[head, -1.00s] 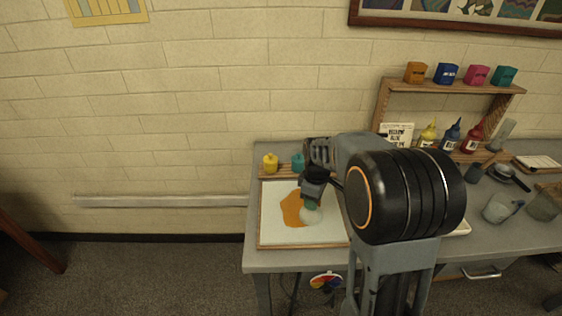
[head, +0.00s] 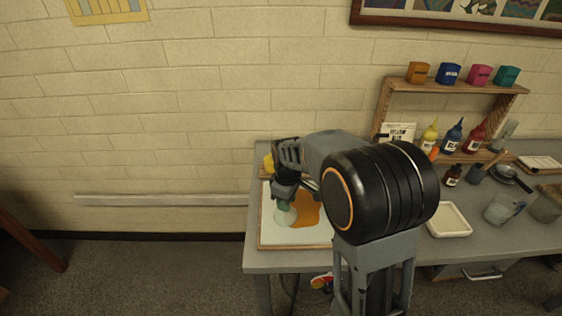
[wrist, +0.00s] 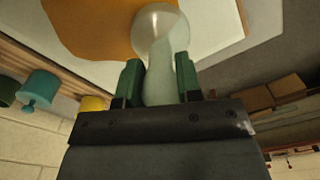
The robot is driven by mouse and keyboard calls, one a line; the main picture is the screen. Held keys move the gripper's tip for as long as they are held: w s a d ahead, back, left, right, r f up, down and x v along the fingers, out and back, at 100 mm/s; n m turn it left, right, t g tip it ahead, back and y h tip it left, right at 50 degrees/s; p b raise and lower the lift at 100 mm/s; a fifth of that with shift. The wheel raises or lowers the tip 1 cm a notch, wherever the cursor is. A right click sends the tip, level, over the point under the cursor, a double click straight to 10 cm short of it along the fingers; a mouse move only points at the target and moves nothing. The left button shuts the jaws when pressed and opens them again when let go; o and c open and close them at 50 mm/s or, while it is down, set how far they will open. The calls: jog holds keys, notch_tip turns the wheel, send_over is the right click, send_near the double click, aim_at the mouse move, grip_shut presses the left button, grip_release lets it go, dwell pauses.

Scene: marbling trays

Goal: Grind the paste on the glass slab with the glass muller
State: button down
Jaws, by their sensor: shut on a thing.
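The pale glass muller (wrist: 160,40) is between the two green finger pads of my gripper (wrist: 158,82), which is shut on its handle. In the head view the muller (head: 285,217) is on the glass slab (head: 275,238), at the left edge of the orange paste (head: 307,209). My gripper (head: 284,196) is above it, over the left part of the slab. The slab is pale with a wooden rim. In the wrist view the paste (wrist: 95,25) spreads beside the muller's round base. My arm hides part of the slab's right side in the head view.
A white tray (head: 449,219) lies to the right of the slab. Bottles, a mug (head: 502,208) and a wooden rack (head: 383,104) stand farther right. A yellow-topped piece (head: 268,163) is behind the slab, with a teal one (wrist: 40,88) beside it in the wrist view.

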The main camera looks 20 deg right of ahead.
jog(key=shift+a, duration=0.4)
jog(key=shift+w+r+p, duration=0.1)
jog(key=shift+r+p, duration=0.2)
jog(key=shift+p, duration=0.15)
notch_tip(320, 180, up, 2)
jog(key=shift+d+p, duration=0.1)
jog(key=shift+p, duration=0.2)
jog(key=shift+r, duration=0.35)
jog(key=shift+r+p, duration=2.25)
jog(key=shift+r, duration=0.25)
jog(key=shift+f, duration=0.1)
